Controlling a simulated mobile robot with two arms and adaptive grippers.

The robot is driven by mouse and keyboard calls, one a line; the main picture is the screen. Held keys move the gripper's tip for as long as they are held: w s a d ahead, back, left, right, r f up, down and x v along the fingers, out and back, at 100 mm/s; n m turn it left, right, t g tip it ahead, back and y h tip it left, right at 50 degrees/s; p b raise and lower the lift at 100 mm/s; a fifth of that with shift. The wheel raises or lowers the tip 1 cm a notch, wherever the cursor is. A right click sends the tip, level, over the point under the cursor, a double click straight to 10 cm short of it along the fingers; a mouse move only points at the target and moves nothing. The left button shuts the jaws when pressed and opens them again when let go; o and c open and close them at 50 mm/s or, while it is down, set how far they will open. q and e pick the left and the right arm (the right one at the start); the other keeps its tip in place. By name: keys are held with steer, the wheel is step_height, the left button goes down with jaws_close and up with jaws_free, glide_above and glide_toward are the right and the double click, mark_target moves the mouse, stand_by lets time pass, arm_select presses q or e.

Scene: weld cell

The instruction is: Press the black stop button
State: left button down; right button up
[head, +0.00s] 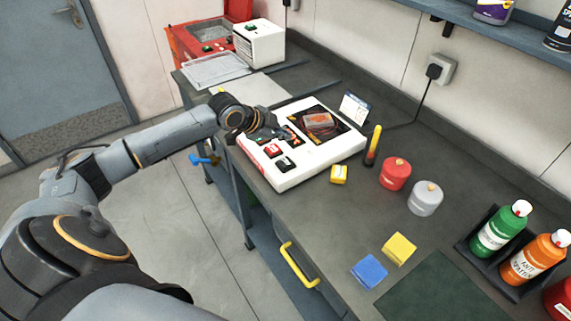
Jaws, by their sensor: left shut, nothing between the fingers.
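The white control box (314,172) stands on the dark workbench, with a dark panel on its top. The black button (285,164) is at its near left corner, with the red button (272,150) just behind it. My left gripper (288,136) reaches in from the left over the box's left side. It is shut and empty, with its fingertips farther back than the red and black buttons. I cannot tell whether the fingertips touch the box. The gripper covers part of the box top behind the red button. My right gripper is not in view.
A yellow handle (299,265) sticks out at the bench front.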

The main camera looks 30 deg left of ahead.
arm_select(q)
steer(key=b, duration=0.5)
glide_above(283, 163)
step_height(283, 163, down, 5)
steer(key=shift+d+f, duration=0.1)
steer(key=shift+f, duration=1.2)
steer(key=shift+f, duration=0.4)
steer(key=shift+f+b, duration=0.4)
steer(key=shift+f, duration=0.15)
stand_by(0.5)
stand_by(0.4)
steer(key=shift+r+p, duration=0.95)
